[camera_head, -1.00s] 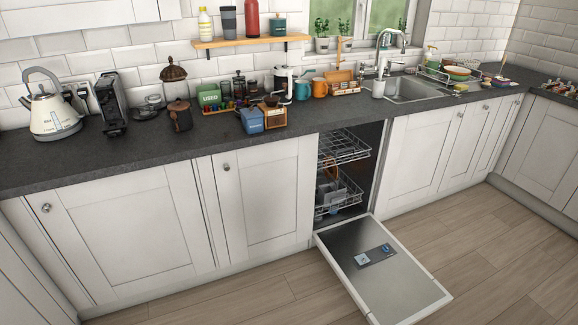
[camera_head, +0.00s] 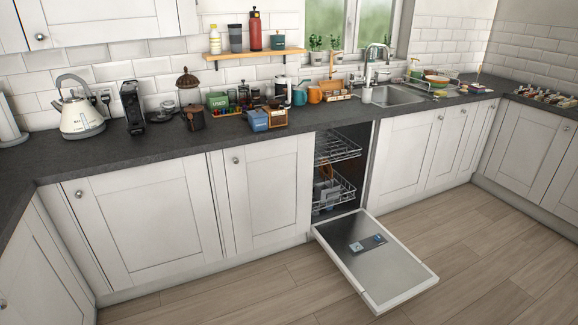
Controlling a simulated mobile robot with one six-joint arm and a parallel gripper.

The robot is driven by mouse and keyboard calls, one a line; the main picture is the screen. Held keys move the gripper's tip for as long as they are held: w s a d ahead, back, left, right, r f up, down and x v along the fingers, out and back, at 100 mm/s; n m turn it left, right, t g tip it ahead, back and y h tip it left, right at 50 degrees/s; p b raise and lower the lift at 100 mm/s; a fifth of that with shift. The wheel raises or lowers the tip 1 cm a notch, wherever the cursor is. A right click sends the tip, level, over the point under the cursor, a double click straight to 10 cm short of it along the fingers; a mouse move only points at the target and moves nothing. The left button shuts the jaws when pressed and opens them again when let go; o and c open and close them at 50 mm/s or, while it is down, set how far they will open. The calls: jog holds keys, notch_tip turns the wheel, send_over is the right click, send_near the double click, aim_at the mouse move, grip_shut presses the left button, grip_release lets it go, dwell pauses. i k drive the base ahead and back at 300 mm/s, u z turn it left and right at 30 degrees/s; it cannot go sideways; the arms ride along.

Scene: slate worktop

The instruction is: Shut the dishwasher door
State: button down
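The dishwasher door (camera_head: 392,271) hangs fully open, lying low and nearly flat just above the wooden floor, its metal inner face up. A detergent dispenser panel (camera_head: 367,243) sits on that face. The dishwasher cavity (camera_head: 357,135) is open under the worktop, between white cupboards. Its upper rack (camera_head: 337,148) and lower rack (camera_head: 332,192) are inside, and some dishes stand in the lower one. My gripper is not in view.
The wooden floor (camera_head: 480,235) around the door is clear. White cupboards (camera_head: 265,195) flank the opening.

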aim_at(385, 273)
jog(key=u, duration=0.2)
jog(key=i, duration=1.8)
jog(key=z, duration=0.4)
jog(key=k, duration=0.95)
jog(key=z, duration=0.4)
jog(key=i, duration=0.15)
jog(key=u, duration=0.25)
